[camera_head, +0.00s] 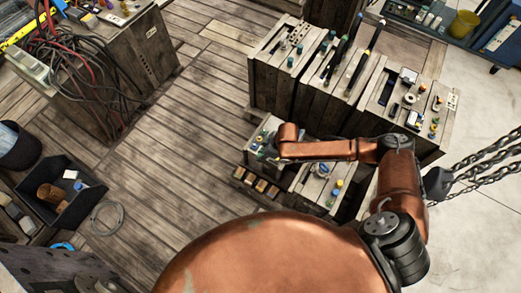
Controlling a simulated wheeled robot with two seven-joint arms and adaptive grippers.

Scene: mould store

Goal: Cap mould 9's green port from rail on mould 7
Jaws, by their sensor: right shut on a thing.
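Several wooden mould blocks stand together right of centre; their number labels are too small to read. The back row has a left block (272,72), a middle block (312,98) and a right block (378,96), with small coloured caps and fittings on top. A front row, with a block (308,188), lies partly under my right arm. My right gripper (268,152) is over the front left block, mostly hidden by its copper wrist. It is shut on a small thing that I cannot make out. I cannot tell which port is mould 9's green one. My left gripper is out of view.
Hanging chains (485,158) are close to my right arm's elbow. A wooden block with red and black hoses (85,75) stands at the upper left. A black bin (75,205) lies at the left. The plank floor (190,130) between is clear.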

